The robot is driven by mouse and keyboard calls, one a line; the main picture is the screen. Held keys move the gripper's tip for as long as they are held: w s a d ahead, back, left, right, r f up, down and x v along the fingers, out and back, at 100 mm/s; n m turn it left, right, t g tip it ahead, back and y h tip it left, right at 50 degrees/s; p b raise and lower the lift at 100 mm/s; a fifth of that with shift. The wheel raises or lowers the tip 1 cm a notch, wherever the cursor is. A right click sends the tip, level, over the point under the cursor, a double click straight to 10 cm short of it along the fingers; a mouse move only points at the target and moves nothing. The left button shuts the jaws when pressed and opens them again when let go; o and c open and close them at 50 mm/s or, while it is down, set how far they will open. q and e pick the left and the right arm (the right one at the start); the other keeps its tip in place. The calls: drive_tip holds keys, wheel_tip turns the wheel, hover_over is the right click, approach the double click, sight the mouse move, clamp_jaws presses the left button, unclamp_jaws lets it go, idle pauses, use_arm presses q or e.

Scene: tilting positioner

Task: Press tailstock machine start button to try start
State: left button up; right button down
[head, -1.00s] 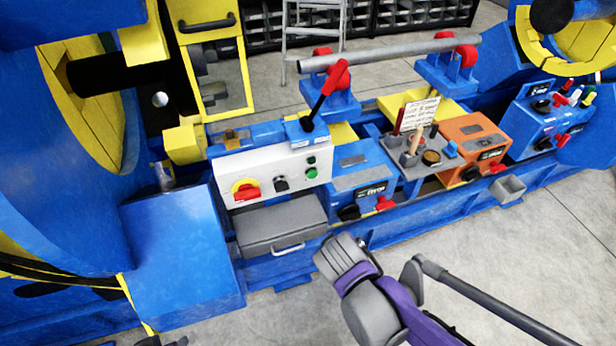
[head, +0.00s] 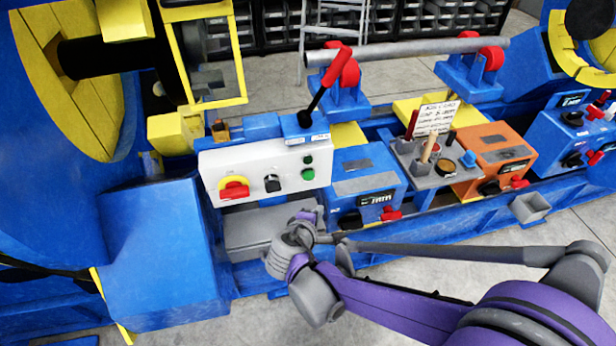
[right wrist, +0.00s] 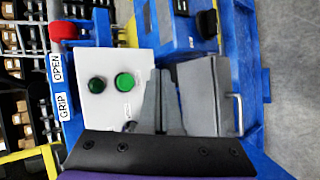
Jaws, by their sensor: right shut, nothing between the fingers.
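A white control panel (head: 240,166) faces me, with a bright green button (head: 308,174), a small dark green one (head: 308,160) above it, a black knob (head: 272,183) and a red switch on yellow (head: 235,188). No label naming the tailstock is readable. My right gripper (head: 314,213) is shut and empty, below the green button and in front of the grey box. The right wrist view shows the bright green button (right wrist: 126,82) and the dark green one (right wrist: 97,85), with the shut fingers (right wrist: 163,76) beside the panel, apart from the button. My left gripper is not in view.
A grey drawer box (head: 255,228) sits under the panel. A red-handled lever (head: 326,84) rises above it, by OPEN and GRIP labels (right wrist: 60,85). Blue (head: 365,185) and orange (head: 497,155) units and a tool tray (head: 440,175) stand to the right.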

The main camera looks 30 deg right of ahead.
sight(309, 176)
drive_tip(key=w+d+b, duration=0.1)
drive_tip(key=w+d, duration=0.1)
drive_tip(key=w, duration=0.6)
drive_tip(key=shift+w, duration=0.3)
drive_tip(key=shift+w, duration=0.1)
idle(2.0)
drive_tip(key=shift+w+d, duration=0.15)
drive_tip(key=shift+w, duration=0.15)
drive_tip(key=shift+w+d, duration=0.1)
drive_tip(key=shift+w, duration=0.35)
idle(0.5)
drive_tip(key=shift+s, duration=0.15)
idle(0.3)
drive_tip(key=shift+s+a, duration=0.2)
drive_tip(key=shift+s, duration=0.55)
